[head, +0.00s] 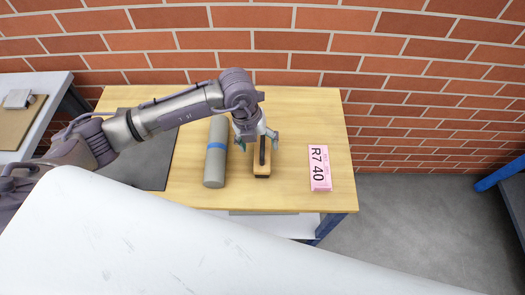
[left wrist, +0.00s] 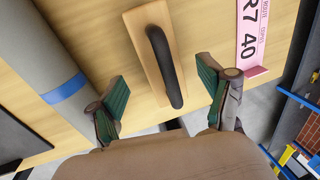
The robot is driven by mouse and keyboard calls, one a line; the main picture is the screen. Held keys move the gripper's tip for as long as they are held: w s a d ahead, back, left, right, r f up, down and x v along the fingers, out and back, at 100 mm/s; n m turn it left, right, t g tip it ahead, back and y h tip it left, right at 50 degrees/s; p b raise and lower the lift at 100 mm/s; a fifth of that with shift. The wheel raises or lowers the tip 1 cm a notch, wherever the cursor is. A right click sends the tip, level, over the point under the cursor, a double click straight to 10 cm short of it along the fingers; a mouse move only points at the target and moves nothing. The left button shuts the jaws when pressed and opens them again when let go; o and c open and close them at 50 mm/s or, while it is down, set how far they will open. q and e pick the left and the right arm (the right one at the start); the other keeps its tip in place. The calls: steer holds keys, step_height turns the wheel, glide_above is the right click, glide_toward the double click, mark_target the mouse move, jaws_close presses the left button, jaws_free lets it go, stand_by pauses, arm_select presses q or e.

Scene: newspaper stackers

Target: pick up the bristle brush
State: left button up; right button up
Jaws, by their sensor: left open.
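The bristle brush (head: 261,171) lies on the wooden table in the head view. It has a light wooden block with a dark curved handle on top; its bristles are mostly hidden. It also shows in the left wrist view (left wrist: 138,37), with the handle running toward the gripper. My left gripper (head: 258,142) is open above the brush, and its fingers hide part of it in the head view. In the left wrist view the green-padded fingertips (left wrist: 163,86) are apart, one on each side of the handle, holding nothing. My right gripper is not in view.
A grey roll with a blue band (head: 215,165) lies close left of the brush. A pink block marked R7 40 (head: 319,168) lies to the right. A dark mat (head: 150,165) covers the table's left part. A brick wall (head: 400,60) stands behind the table (head: 290,110).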

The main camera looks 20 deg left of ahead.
arm_select(q)
steer(key=shift+d+f, duration=0.2)
steer(key=shift+f, duration=0.6)
steer(key=shift+d+f, duration=0.15)
steer(key=shift+f, duration=0.6)
steer(key=shift+w+r, duration=0.1)
steer(key=c, duration=1.4)
steer(key=shift+o, duration=0.2)
steer(key=shift+r, duration=0.55)
step_height(320, 180, up, 3)
steer(key=shift+f+b, duration=0.2)
steer(key=shift+b, duration=0.35)
steer(key=shift+s+d+r+b, duration=0.4)
steer(key=shift+s+d+r, duration=0.8)
steer(key=shift+d, duration=0.35)
steer(key=shift+s+d+r+b, duration=0.4)
steer(key=shift+s+d+r, duration=0.8)
steer(key=shift+d, duration=0.35)
steer(key=shift+s+d+r+b, duration=0.4)
steer(key=shift+s+d+r, duration=0.8)
steer(key=shift+d, duration=0.35)
